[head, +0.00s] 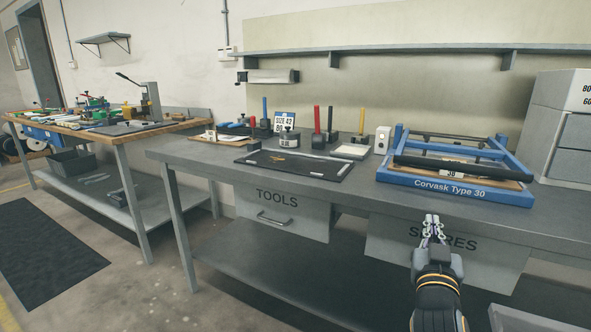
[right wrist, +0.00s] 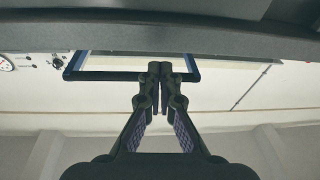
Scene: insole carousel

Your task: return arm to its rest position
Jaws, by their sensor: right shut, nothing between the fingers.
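My right gripper (head: 433,222) is in the lower right of the head view, in front of the grey workbench (head: 340,190) and before the drawer marked SPARES (head: 385,240). Its fingers are together with nothing between them. In the right wrist view the closed fingertips (right wrist: 160,70) point towards the bench edge (right wrist: 100,38), which crosses the top of the picture. The blue frame marked Corvask Type 30 (head: 455,192) stands on the bench above and behind the gripper. My left gripper is in neither view.
A dark mat (head: 295,173) with small items lies mid-bench. Coloured upright tools, a size sign (head: 284,121) and a white box (head: 382,140) stand behind it. A grey cabinet (head: 565,130) is at the right.

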